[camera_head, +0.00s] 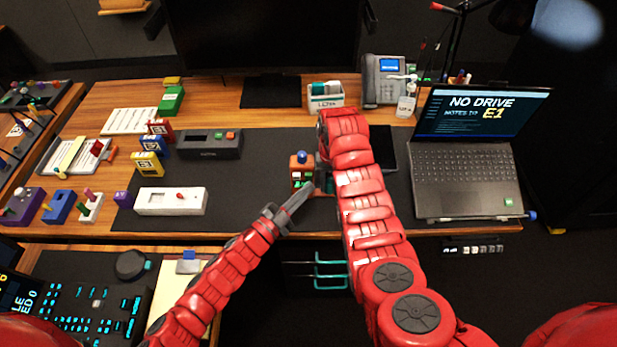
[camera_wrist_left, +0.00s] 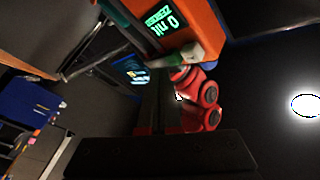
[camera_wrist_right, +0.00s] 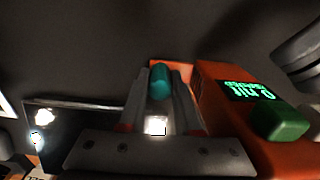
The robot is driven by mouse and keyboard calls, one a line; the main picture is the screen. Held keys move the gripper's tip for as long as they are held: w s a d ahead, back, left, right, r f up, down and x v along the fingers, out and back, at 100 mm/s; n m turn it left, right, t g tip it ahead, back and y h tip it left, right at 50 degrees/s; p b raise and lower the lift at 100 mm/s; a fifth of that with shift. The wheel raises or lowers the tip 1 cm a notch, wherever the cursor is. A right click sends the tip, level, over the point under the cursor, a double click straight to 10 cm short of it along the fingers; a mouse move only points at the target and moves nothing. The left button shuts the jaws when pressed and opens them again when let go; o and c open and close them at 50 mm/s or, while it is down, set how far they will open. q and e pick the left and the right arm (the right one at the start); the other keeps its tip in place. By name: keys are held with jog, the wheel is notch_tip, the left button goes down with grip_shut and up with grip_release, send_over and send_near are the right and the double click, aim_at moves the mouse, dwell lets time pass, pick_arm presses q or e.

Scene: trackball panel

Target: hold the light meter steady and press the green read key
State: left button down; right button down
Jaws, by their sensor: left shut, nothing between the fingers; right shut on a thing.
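The orange light meter (camera_head: 302,161) stands on the dark desk mat. The green read key (camera_wrist_right: 280,122) sits beside the display. My right gripper (camera_wrist_right: 160,92) is shut on a teal grip (camera_wrist_right: 160,80) beside the meter's body; an orange part shows behind the grip. My left gripper (camera_head: 308,190) is shut and empty, with its tips close to the meter's near side. I cannot tell whether it touches the key.
A laptop (camera_head: 465,165) stands to the right and a desk phone (camera_head: 384,80) behind. A grey box (camera_head: 209,144), a white box (camera_head: 170,201) and several coloured blocks lie left. Bare mat (camera_head: 250,185) lies between the white box and the meter.

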pick_arm(q)
jog(key=shift+w, duration=0.3)
jog(key=shift+w, duration=0.45)
dwell(0.6)
dwell(0.3)
jog(key=shift+s, duration=0.9)
jog(key=s, duration=0.5)
dwell(0.6)
